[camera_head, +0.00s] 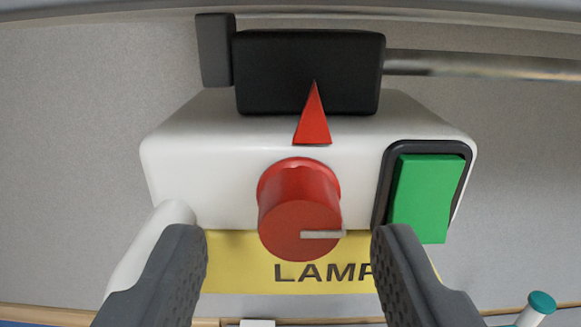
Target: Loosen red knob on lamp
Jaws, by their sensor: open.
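The red knob (300,225) is on the white lamp base (210,150), in the middle of the head camera view. A light grey line on its face points right. A red triangle marker (312,122) is above the knob. My gripper (290,262) is open, with one dark finger on each side, below and beside the knob. Both fingers look clear of the knob, though the depth gap is hard to tell. The left finger overlaps a white rounded part (155,240) in the picture.
A green switch (425,190) in a black frame is right of the knob, near my right finger. A black block (310,70) with a metal rod (480,65) is above. A yellow LAMP label (240,265) is below. A teal-capped item (540,305) is at the lower right.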

